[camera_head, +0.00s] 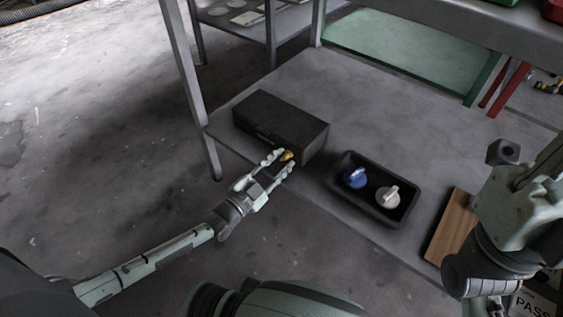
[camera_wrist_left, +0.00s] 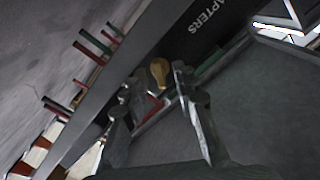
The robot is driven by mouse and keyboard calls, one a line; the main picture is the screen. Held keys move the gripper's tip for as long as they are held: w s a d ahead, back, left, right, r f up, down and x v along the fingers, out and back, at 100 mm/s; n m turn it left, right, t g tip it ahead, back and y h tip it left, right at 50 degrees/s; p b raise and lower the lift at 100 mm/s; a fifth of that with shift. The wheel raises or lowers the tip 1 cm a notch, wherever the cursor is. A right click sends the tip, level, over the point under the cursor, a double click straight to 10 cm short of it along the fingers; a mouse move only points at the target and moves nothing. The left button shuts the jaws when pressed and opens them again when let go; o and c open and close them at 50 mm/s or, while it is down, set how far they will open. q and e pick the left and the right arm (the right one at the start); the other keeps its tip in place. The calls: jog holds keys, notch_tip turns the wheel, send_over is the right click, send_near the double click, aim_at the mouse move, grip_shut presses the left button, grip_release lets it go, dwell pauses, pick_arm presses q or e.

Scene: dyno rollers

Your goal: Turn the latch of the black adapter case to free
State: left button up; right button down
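The black adapter case (camera_head: 283,114) sits on the grey bench near its left corner. Its front, with white lettering ending in "APTERS", shows in the left wrist view (camera_wrist_left: 190,38). The brass-yellow latch (camera_head: 287,155) is on the case's front, and it also shows in the left wrist view (camera_wrist_left: 159,71). My left gripper (camera_head: 279,163) is open at the latch. In the left wrist view its two fingers (camera_wrist_left: 155,84) stand on either side of the latch, with gaps visible. My right gripper (camera_head: 520,205) is at the right edge; its fingers cannot be made out.
A black tray (camera_head: 352,203) with a blue knob-like piece (camera_head: 355,178) and a grey-white one (camera_head: 387,197) lies right of the case. A wooden board (camera_head: 452,226) and a dark hexagonal piece (camera_head: 503,152) are farther right. A bench post (camera_head: 189,95) stands left of the case.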

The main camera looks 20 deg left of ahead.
pick_arm(q)
jog(key=shift+w+d, duration=0.1)
jog(key=shift+w, duration=0.25)
grip_shut()
